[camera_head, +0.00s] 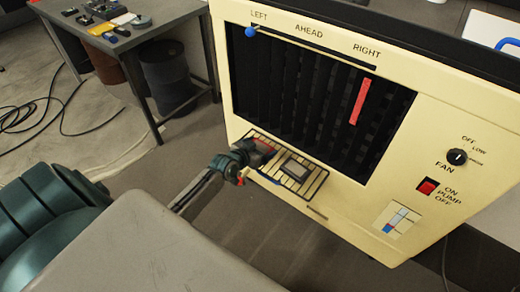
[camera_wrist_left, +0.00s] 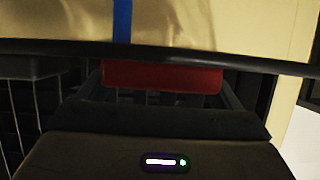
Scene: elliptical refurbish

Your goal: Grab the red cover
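A tall cream unit (camera_head: 330,30) has a dark slatted opening, with a narrow red strip (camera_head: 358,102) on a slat at its right. My left gripper (camera_head: 262,153) is at the lower left of the unit's front, beside a panel with pale bars; a dark reddish patch shows at its tip. In the left wrist view a flat red piece (camera_wrist_left: 162,77) lies across the space between my fingers, one at each end. Whether the fingers press on it cannot be told. Whether it is the red cover is unclear. My right gripper is not in view.
A blue slider knob (camera_head: 251,32) sits at the left end of the top slot. A fan dial (camera_head: 457,157) and a red pump switch (camera_head: 427,187) are at the right. A table (camera_head: 165,12) with small items stands at the back left, near loose cables (camera_head: 45,122).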

